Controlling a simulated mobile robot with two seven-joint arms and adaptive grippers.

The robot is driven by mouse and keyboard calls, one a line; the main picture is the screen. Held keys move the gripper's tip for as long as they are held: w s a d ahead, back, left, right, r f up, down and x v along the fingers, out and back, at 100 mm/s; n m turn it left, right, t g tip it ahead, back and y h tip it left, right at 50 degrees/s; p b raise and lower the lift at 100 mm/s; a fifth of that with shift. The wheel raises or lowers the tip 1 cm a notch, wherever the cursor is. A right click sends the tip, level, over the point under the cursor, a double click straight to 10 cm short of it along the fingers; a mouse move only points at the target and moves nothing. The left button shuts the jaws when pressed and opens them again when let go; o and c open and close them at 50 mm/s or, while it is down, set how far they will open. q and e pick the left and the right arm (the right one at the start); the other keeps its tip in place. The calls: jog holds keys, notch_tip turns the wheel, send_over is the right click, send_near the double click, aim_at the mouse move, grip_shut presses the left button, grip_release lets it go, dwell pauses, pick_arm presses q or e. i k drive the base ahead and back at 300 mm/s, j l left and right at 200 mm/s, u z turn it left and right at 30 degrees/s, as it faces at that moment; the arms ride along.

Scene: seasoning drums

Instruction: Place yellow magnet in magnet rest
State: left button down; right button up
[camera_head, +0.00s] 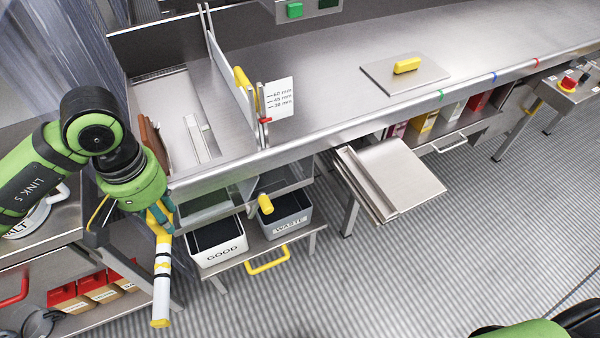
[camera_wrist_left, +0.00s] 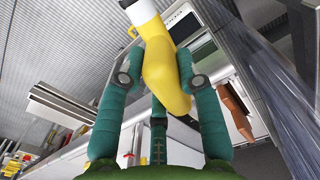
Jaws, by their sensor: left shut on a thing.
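The yellow magnet (camera_head: 161,283) is a rod with a yellow grip, a pale shaft, black bands and a yellow tip. It hangs almost upright from my left gripper (camera_head: 158,213), left of the white bin. In the left wrist view my left gripper's teal fingers (camera_wrist_left: 161,85) are shut on the magnet's yellow grip (camera_wrist_left: 163,68). The magnet's far end runs out of the top of that view. I cannot tell for sure which fixture is the magnet rest. My right gripper is out of view.
A white GOOD bin (camera_head: 218,247) and a grey WASTE bin (camera_head: 287,222) stand under the steel bench (camera_head: 330,75). A black and yellow bracket (camera_head: 97,222) is close left of the gripper. A side cart (camera_head: 75,270) holds red boxes. The floor in front is open.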

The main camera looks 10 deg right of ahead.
aim_at(365, 182)
jog(key=l, duration=1)
jog(key=k+l, duration=0.1)
jog(key=l, duration=0.95)
